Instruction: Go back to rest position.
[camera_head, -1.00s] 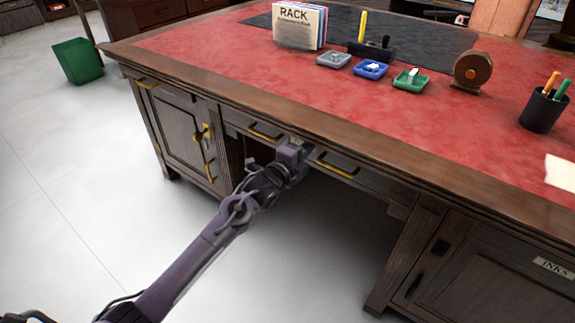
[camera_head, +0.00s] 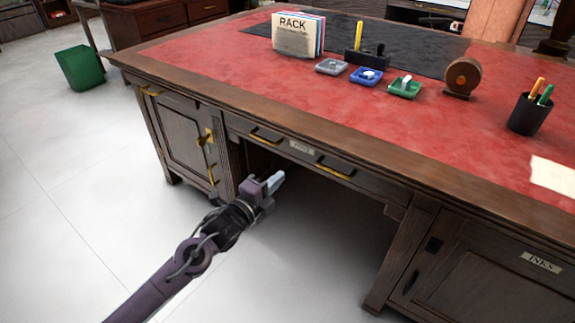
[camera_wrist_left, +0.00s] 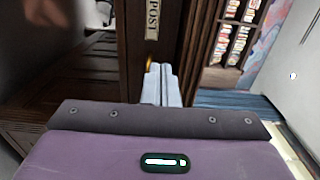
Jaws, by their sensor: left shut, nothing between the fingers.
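My left gripper (camera_head: 274,183) is shut and empty in front of the desk's knee space, below the middle drawer (camera_head: 301,151). Its purple arm comes in from the lower left. In the left wrist view the fingers (camera_wrist_left: 162,84) are together, in front of a dark wood panel with a "POST" label (camera_wrist_left: 153,18). The drawer has two brass handles and a small label, and it looks shut. My right gripper is not in view.
The wooden desk has a red leather top (camera_head: 240,82). On it stand a paper rack (camera_head: 296,36), small grey, blue and green trays, a round brown object (camera_head: 462,77) and a pen cup (camera_head: 529,115). A green bin (camera_head: 80,68) stands at left. The floor in front is clear.

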